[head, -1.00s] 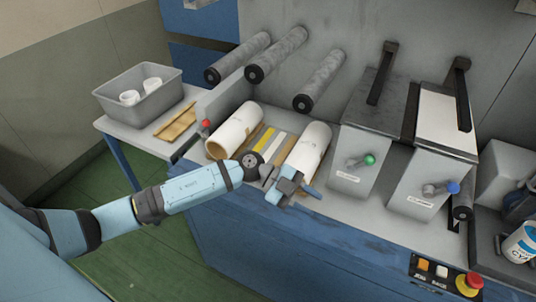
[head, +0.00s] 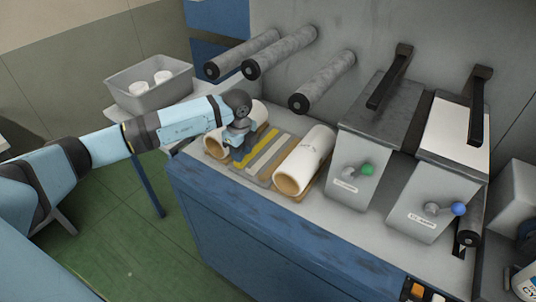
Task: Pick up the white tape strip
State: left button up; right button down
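The white tape strip (head: 266,153) lies flat on the machine bench between two white rolls, with a yellow strip (head: 267,138) on its left. My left gripper (head: 238,153) points down at the front of the left roll (head: 215,148), near the front end of the yellow strip and left of the white strip. It hides part of that roll. Its fingers are too small to tell whether they are open. The right roll (head: 307,158) lies to the right of the strips. My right gripper is not in view.
A grey bin (head: 130,98) with white rolls stands on the side table at left. Three grey rollers (head: 325,80) stick out above the bench. Two boxes with a green knob (head: 367,169) and a blue knob (head: 458,208) stand at right.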

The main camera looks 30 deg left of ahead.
aim_at(246, 173)
pick_arm(q)
jog(key=f, duration=0.7)
jog(key=shift+w+d+f+p, duration=0.2)
jog(key=shift+w+f+p, duration=0.05)
jog(key=shift+w+p, duration=0.1)
jog(key=shift+c, duration=0.2)
grip_shut()
